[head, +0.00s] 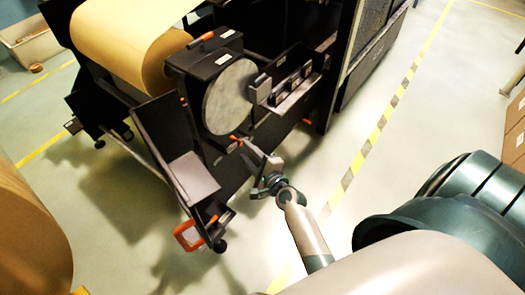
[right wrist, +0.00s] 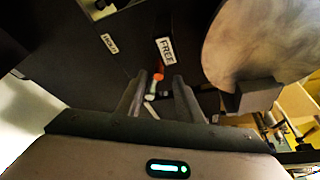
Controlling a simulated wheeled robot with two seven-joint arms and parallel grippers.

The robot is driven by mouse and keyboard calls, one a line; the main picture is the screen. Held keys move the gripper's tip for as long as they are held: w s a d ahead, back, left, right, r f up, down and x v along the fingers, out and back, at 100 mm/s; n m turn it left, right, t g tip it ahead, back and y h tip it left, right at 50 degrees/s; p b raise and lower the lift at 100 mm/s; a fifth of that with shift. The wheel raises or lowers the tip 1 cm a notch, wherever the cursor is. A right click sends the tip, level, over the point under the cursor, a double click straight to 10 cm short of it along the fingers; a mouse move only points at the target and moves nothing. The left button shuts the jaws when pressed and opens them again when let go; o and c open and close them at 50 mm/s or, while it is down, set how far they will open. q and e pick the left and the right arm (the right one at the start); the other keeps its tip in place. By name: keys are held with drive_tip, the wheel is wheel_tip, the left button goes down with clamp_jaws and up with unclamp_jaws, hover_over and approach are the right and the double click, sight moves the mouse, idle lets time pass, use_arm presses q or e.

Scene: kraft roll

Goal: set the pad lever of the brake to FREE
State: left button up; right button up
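The brake (head: 200,85) is a black housing with a round grey disc (head: 229,97). Its pad lever (head: 235,139) has an orange end and sits low by the disc. In the right wrist view the lever's orange end (right wrist: 158,76) shows just below the FREE label (right wrist: 166,50), with the HOLD label (right wrist: 110,43) further left. My right gripper (head: 261,157) is open in front of the brake. In the right wrist view the lever shows between its two fingers, with a gap at each side; I cannot tell how deep it lies. My left gripper is not in view.
A large kraft roll (head: 135,40) is mounted behind the brake. An orange-framed part (head: 188,235) stands low at the machine's front corner. A small bracket with boxes (head: 296,88) juts out right of the disc.

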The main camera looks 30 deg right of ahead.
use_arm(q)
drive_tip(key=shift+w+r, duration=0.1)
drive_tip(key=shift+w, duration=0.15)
use_arm(e)
drive_tip(key=s+r, duration=0.1)
drive_tip(key=s, duration=0.8)
drive_tip(key=shift+r, duration=0.3)
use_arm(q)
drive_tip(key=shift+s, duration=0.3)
